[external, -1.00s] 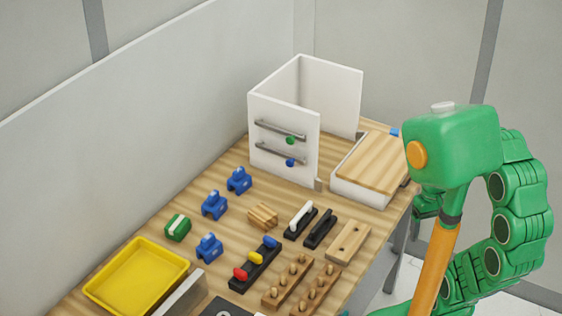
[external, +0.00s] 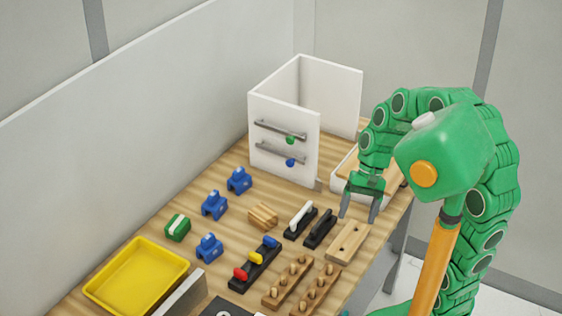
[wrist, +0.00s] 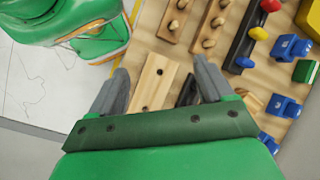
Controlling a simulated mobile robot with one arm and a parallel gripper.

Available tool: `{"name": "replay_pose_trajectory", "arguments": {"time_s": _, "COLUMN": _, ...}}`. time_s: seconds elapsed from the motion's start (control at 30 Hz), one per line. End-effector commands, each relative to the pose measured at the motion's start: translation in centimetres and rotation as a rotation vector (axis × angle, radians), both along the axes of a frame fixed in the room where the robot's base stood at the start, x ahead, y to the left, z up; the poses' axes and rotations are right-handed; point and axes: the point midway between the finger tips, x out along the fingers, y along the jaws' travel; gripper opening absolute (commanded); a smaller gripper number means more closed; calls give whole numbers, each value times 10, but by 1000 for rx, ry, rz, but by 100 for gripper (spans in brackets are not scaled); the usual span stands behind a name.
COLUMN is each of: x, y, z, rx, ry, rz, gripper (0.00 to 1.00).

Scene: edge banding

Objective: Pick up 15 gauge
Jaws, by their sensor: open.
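My gripper (external: 358,216) is open and empty, pointing down over the right edge of the table. It also shows in the wrist view (wrist: 161,66), with its fingers apart on either side of a pale wooden block with two holes (wrist: 153,82). That block lies flat on the table in the external view (external: 347,242), just below the fingertips; I cannot tell the exact height gap. No readable marking shows which piece is the 15 gauge. Next to the block are a black-handled piece (external: 320,229) and a white-handled piece on a black base (external: 300,220).
Two wooden peg racks (external: 287,282), a black rack with coloured knobs (external: 255,266), several blue clamps (external: 214,205), a slatted wooden piece (external: 263,216) and a yellow tray (external: 137,278) lie to the left. A white cabinet (external: 283,125) stands behind, beside a wood-topped white box (external: 346,172).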

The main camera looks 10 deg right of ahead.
Motion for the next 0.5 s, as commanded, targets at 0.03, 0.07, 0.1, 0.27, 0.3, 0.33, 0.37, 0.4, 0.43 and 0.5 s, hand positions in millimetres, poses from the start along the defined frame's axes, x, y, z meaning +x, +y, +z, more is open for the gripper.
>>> {"name": "replay_pose_trajectory", "arguments": {"time_s": 0.03, "x": 6, "y": 11, "z": -2, "rx": 14, "ry": 20, "rz": -10, "gripper": 80}}
{"name": "replay_pose_trajectory", "arguments": {"time_s": 0.07, "x": 10, "y": 18, "z": -3, "rx": 24, "ry": 34, "rz": -18, "gripper": 80}}
{"name": "replay_pose_trajectory", "arguments": {"time_s": 0.1, "x": 14, "y": 27, "z": -4, "rx": 33, "ry": 50, "rz": -28, "gripper": 80}}
{"name": "replay_pose_trajectory", "arguments": {"time_s": 0.27, "x": 32, "y": 62, "z": -7, "rx": 75, "ry": 113, "rz": -72, "gripper": 80}}
{"name": "replay_pose_trajectory", "arguments": {"time_s": 0.3, "x": 36, "y": 71, "z": -9, "rx": 85, "ry": 130, "rz": -84, "gripper": 80}}
{"name": "replay_pose_trajectory", "arguments": {"time_s": 0.33, "x": 39, "y": 78, "z": -9, "rx": 91, "ry": 142, "rz": -93, "gripper": 80}}
{"name": "replay_pose_trajectory", "arguments": {"time_s": 0.37, "x": 42, "y": 84, "z": -10, "rx": 97, "ry": 156, "rz": -100, "gripper": 80}}
{"name": "replay_pose_trajectory", "arguments": {"time_s": 0.4, "x": 46, "y": 93, "z": -12, "rx": 106, "ry": 174, "rz": -113, "gripper": 80}}
{"name": "replay_pose_trajectory", "arguments": {"time_s": 0.43, "x": 49, "y": 100, "z": -14, "rx": 111, "ry": 189, "rz": -121, "gripper": 80}}
{"name": "replay_pose_trajectory", "arguments": {"time_s": 0.5, "x": 56, "y": 116, "z": -16, "rx": 127, "ry": 220, "rz": -142, "gripper": 80}}
